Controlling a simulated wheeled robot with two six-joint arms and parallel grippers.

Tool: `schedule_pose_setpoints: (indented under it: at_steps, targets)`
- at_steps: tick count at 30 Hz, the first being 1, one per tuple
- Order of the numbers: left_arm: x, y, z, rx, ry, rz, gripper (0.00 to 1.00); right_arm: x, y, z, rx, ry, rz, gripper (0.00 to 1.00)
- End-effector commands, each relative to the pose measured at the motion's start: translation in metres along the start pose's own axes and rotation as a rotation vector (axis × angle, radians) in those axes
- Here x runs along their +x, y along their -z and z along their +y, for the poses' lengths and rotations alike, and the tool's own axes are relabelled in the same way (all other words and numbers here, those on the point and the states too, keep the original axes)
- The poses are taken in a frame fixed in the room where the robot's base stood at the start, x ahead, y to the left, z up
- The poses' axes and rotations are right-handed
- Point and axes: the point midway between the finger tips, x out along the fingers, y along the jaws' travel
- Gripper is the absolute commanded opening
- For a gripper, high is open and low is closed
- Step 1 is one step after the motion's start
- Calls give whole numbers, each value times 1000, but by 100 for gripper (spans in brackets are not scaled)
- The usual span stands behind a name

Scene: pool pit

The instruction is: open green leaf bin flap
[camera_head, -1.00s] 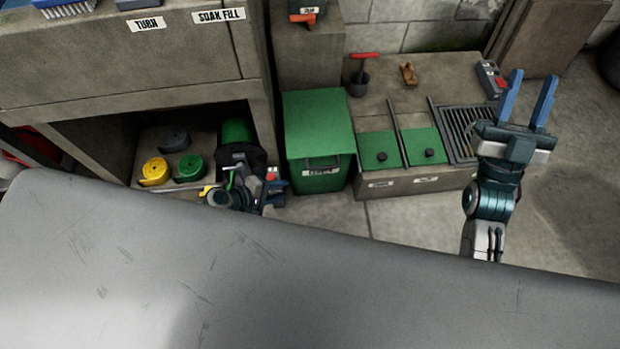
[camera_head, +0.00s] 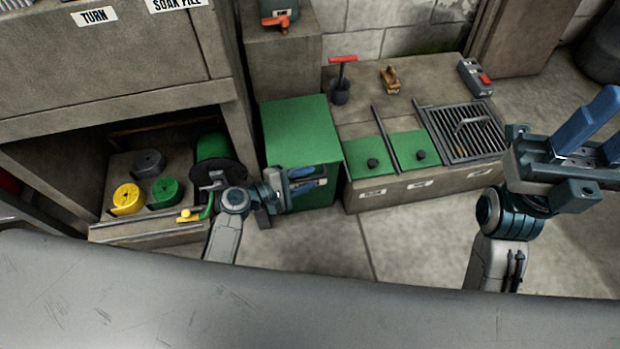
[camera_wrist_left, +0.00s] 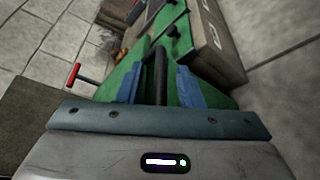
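The green leaf bin (camera_head: 300,128) stands on the floor left of the low concrete bench. Its top looks shut. My left gripper (camera_head: 312,180) is at the bin's front face, below the top edge, and hides the label and handle area there. In the left wrist view, its two blue fingers (camera_wrist_left: 160,88) are apart. A dark bar (camera_wrist_left: 160,70), which looks like the bin's handle, lies between them with gaps showing on both sides. Green bin surface (camera_wrist_left: 120,72) shows behind. My right gripper (camera_head: 604,126) is open and empty at the right, partly cut off by the frame.
A red-handled tool (camera_head: 342,80) stands behind. A shelf with yellow, grey and green rolls (camera_head: 148,162) is left. Floor in front is clear.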

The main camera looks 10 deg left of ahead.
Motion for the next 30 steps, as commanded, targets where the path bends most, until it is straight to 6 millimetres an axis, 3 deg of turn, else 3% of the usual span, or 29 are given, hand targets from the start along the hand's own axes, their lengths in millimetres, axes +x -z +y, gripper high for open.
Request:
schedule_pose_setpoints:
  at_steps: [4, 14, 19, 30]
  targets:
    - [13, 0, -1, -1, 0, 0, 33, -3, 0, 0, -3, -3, 2, 36]
    - [16, 0, 0, 0, 1, 1, 33, -3, 0, 0, -3, -3, 2, 36]
    - [16, 0, 0, 0, 1, 1, 0, -3, 0, 0, -3, -3, 2, 36]
    - [14, -2, 4, -8, 5, 1, 0, 4, 0, 0, -1, -5, 3, 36]
